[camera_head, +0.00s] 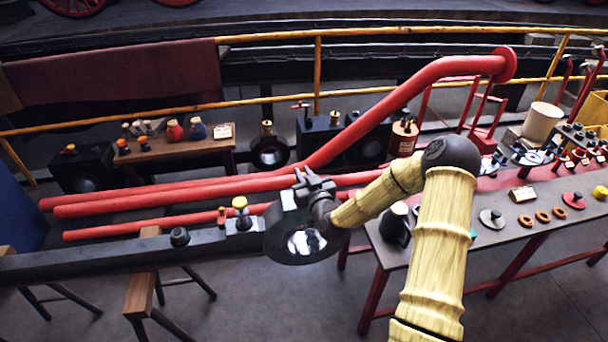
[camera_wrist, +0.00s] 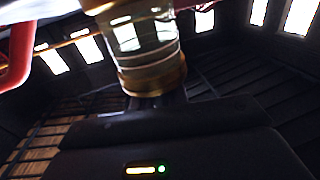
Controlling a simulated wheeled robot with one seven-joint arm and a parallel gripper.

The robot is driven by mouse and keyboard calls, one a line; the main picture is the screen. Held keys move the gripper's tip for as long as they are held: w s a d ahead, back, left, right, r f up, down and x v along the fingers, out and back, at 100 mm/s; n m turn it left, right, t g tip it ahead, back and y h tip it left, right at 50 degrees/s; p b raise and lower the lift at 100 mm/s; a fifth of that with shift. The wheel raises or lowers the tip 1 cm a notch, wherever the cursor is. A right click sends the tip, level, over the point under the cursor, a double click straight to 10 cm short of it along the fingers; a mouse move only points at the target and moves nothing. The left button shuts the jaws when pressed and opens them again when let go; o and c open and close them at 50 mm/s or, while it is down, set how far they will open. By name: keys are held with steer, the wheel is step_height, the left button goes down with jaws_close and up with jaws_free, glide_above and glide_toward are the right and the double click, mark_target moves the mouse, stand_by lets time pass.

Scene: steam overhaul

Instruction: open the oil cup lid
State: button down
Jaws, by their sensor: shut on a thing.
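The oil cup (camera_wrist: 148,45) fills the top middle of the wrist view. It has a clear glass body with a brass band at each end. The brass end nearest my gripper, which looks like the lid (camera_wrist: 152,80), sits right against the dark gripper body. In the head view my gripper (camera_head: 311,190) is at the top of the round black end (camera_head: 281,241) of the long dark rod. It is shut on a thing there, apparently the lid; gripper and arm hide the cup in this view.
The dark rod (camera_head: 110,257) runs left on wooden trestles, with a small yellow-topped fitting (camera_head: 241,210) on it. Red pipes (camera_head: 150,195) pass behind. A workbench (camera_head: 480,228) with rings and small parts stands at right. A wooden bench (camera_head: 180,150) holds bottles behind.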

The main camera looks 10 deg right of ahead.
steer(key=shift+r, duration=0.1)
steer(key=shift+w+r+g+p, duration=0.15)
steer(key=shift+r+g+p, duration=0.35)
steer(key=shift+p, duration=0.75)
steer(key=g+p, duration=0.2)
steer(key=p, duration=0.1)
steer(key=shift+w+r, duration=0.2)
steer(key=shift+w, duration=0.05)
steer(key=g+p, duration=0.1)
steer(key=p, duration=0.1)
steer(key=w+g+p, duration=0.1)
steer(key=g+p, duration=0.1)
steer(key=m+g+p, duration=0.1)
steer(key=g+p, duration=0.1)
steer(key=p, duration=0.1)
steer(key=shift+w+r+h, duration=0.2)
steer(key=shift+w+h, duration=0.05)
steer(key=shift+h, duration=0.15)
steer(key=shift+w+f+m+g+p, duration=0.15)
steer(key=shift+w+g+p, duration=0.25)
steer(key=shift+g+p, duration=0.75)
steer(key=shift+w+f+m+g+p, duration=0.1)
steer(key=shift+w+f+g+p, duration=0.4)
steer(key=shift+g, duration=1.1)
steer(key=shift+w+r+m+g+p, duration=0.1)
steer(key=shift+w+g+p, duration=0.15)
steer(key=shift+g+p, duration=0.95)
steer(key=shift+g, duration=0.35)
